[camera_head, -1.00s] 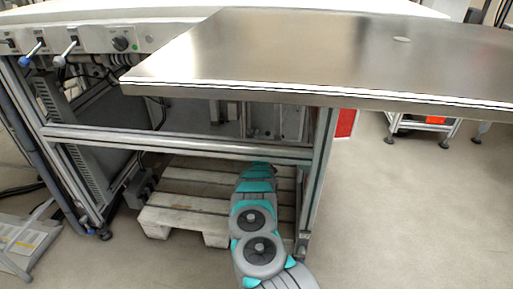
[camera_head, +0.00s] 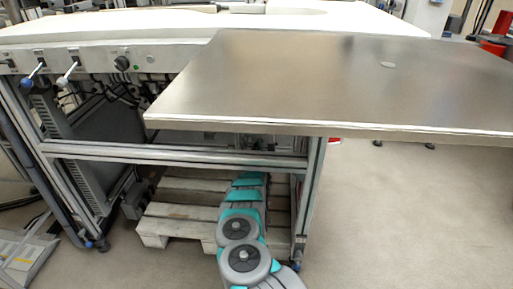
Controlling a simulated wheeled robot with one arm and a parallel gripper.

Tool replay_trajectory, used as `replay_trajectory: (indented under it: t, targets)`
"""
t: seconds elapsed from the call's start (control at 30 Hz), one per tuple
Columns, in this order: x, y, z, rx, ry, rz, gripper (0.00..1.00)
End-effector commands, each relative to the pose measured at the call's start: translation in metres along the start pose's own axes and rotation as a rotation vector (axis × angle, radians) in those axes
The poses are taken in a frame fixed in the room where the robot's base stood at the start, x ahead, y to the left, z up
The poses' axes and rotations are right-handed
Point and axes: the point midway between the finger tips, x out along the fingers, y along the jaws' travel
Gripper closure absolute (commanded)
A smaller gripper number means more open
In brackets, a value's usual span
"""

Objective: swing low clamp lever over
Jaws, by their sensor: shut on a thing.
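My arm reaches under the metal tabletop (camera_head: 290,80), and its far end is hidden below the tabletop and behind the frame rail (camera_head: 180,152). My gripper is out of sight, and so is anything it holds. No low clamp lever can be made out in the dark space under the top. On the white front panel at the left are two small levers, one with a blue end (camera_head: 27,82) and one with a white end (camera_head: 63,80). My arm is well to the right of both.
A wooden pallet (camera_head: 182,211) lies on the floor under the frame. An upright metal leg (camera_head: 311,195) stands close to the right of my arm. A grey stand with a yellow label (camera_head: 22,262) is at the lower left.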

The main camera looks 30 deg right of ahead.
Motion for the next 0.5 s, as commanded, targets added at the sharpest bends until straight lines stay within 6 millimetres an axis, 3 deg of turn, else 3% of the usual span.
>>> replay_trajectory:
  t: [0.5]
  targets:
    - [0.0005, 0.0078, -0.0047, -0.030, 0.001, 0.010, 1.00]
